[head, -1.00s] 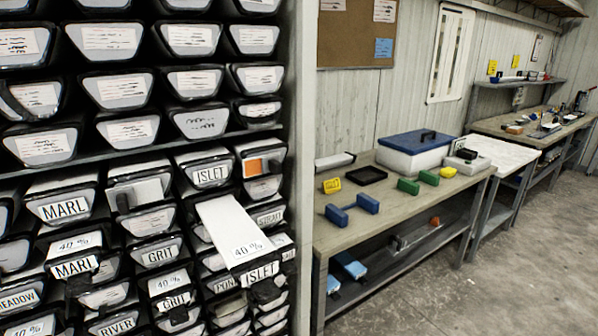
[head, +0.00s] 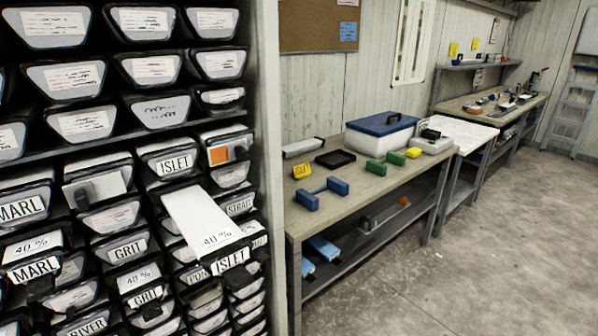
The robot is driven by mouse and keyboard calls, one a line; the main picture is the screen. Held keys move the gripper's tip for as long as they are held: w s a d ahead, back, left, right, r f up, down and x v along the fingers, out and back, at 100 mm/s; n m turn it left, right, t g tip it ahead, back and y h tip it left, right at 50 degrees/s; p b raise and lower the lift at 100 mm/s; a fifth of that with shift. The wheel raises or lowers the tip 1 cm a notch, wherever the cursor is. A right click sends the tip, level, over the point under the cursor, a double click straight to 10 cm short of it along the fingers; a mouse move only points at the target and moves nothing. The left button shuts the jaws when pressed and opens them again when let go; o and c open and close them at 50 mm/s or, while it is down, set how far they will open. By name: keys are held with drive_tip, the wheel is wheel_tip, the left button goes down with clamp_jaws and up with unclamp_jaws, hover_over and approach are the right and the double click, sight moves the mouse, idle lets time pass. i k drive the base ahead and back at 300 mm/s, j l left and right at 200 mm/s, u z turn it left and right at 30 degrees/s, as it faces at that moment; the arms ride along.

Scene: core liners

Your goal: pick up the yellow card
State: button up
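A small yellow card (head: 301,170) with dark writing stands tilted on the wooden workbench (head: 370,185), near its left end. It is behind the blue dumbbell-shaped piece (head: 323,193) and left of the black tray (head: 335,158). The writing is too small to read surely. My gripper is not in view.
A rack of labelled core liners (head: 125,170) fills the left. One long white liner marked ISLET (head: 205,220) sticks out. A blue-lidded box (head: 381,133), green blocks (head: 376,170) and a yellow block (head: 413,152) are on the bench. Floor (head: 480,250) at right is clear.

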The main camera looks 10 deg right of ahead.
sight(300, 171)
drive_tip(key=i+l+u, duration=0.15)
drive_tip(key=i+l, duration=0.35)
drive_tip(key=i, duration=0.15)
drive_tip(key=i+l+u, duration=0.1)
drive_tip(key=i+l, duration=0.45)
drive_tip(key=i, duration=0.1)
